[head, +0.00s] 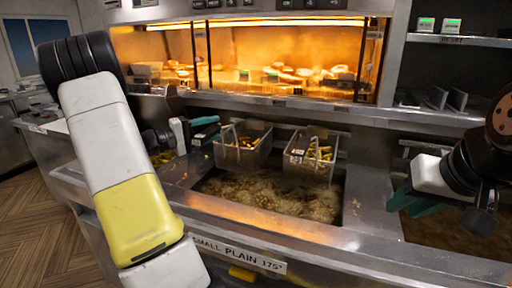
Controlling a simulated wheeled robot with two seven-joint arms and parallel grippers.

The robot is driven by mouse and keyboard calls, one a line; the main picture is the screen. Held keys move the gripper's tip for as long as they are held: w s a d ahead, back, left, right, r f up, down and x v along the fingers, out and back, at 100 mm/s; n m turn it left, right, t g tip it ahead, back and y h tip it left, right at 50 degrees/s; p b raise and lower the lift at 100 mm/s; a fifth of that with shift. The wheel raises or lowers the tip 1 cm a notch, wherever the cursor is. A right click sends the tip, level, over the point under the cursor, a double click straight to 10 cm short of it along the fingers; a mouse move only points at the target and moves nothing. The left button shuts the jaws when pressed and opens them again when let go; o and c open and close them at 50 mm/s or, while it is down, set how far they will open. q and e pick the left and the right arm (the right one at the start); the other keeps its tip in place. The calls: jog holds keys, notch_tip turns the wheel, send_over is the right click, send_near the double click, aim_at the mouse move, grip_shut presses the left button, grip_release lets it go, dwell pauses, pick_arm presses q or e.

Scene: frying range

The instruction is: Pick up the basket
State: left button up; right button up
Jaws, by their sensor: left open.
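Two wire fry baskets with yellow fried food in them hang side by side over the bubbling oil of the fryer vat. The left basket (260,153) has its handle at its left side. The right basket (318,171) has its handle standing up at its left. My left gripper (207,130) is open, with its teal fingers just left of the left basket's handle; I cannot tell whether they touch it. My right gripper (425,207) is to the right of the vat, away from both baskets. Its jaw gap is not clear.
The oil vat (270,197) lies below the baskets, with a steel front ledge and a label (238,254) reading "SMALL PLAIN 175°". A lit warming cabinet (285,60) with food stands behind. Steel shelves (460,41) are at the upper right. Wooden floor shows at lower left.

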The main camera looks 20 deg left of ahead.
pick_arm(q)
grip_shut()
dwell(1.4)
